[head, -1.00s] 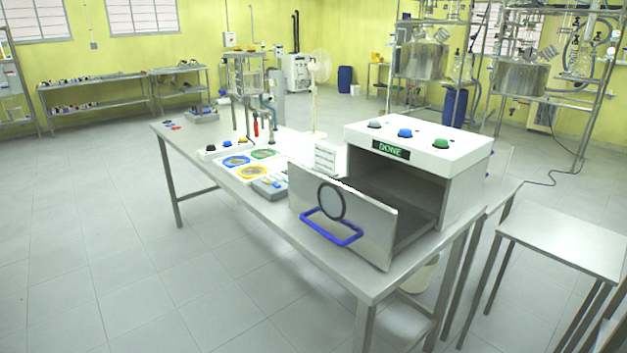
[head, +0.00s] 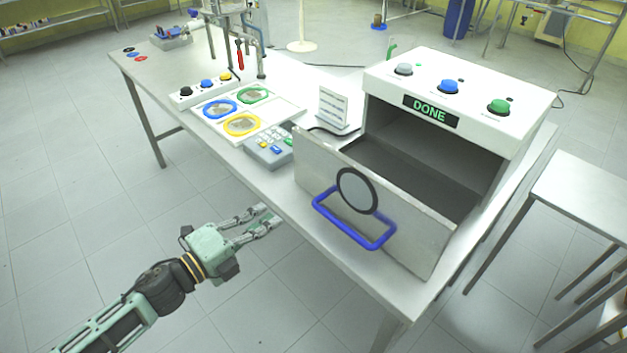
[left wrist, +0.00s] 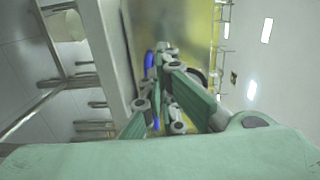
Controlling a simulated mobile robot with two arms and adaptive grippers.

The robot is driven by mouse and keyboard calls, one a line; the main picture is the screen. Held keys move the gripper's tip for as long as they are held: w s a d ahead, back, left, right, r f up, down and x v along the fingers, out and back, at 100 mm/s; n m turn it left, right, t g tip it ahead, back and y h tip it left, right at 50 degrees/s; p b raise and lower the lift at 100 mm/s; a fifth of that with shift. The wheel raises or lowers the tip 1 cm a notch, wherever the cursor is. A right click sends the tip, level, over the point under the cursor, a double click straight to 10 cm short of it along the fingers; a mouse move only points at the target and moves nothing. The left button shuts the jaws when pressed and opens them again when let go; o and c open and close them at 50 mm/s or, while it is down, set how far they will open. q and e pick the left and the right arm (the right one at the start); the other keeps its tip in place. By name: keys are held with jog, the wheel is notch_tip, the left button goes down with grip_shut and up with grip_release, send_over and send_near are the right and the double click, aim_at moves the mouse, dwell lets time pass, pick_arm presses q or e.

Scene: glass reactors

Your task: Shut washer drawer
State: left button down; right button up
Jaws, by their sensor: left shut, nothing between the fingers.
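The washer (head: 519,84) is a white-topped box with an open front, at the right of the table in the head view. Its display reads DONE. Its drawer (head: 430,228) is pulled out, and the grey front panel carries a round dark-rimmed window and a blue handle (head: 340,229). My left gripper (head: 272,216) is shut and empty, in front of the table edge, left of the handle and apart from it. In the left wrist view the gripper fingers (left wrist: 168,98) show, with bits of blue beyond them. My right gripper is not in view.
The steel table (head: 350,262) has a narrow bare strip in front of the drawer. A keypad device (head: 268,148), coloured rings on a white board (head: 291,106), a button bar (head: 203,91) and a small sign (head: 333,106) stand left of the washer. A side table (head: 590,197) is at right.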

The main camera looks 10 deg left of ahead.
pick_arm(q)
jog(key=d+r, duration=0.1)
jog(key=p, duration=0.4)
send_near(322, 179)
jog(key=shift+m+h, duration=0.3)
jog(key=x, duration=0.6)
jog(key=shift+a, duration=0.1)
jog(key=shift+w+d+f, duration=0.15)
jog(key=shift+w+d, duration=0.2)
jog(key=shift+w, duration=0.1)
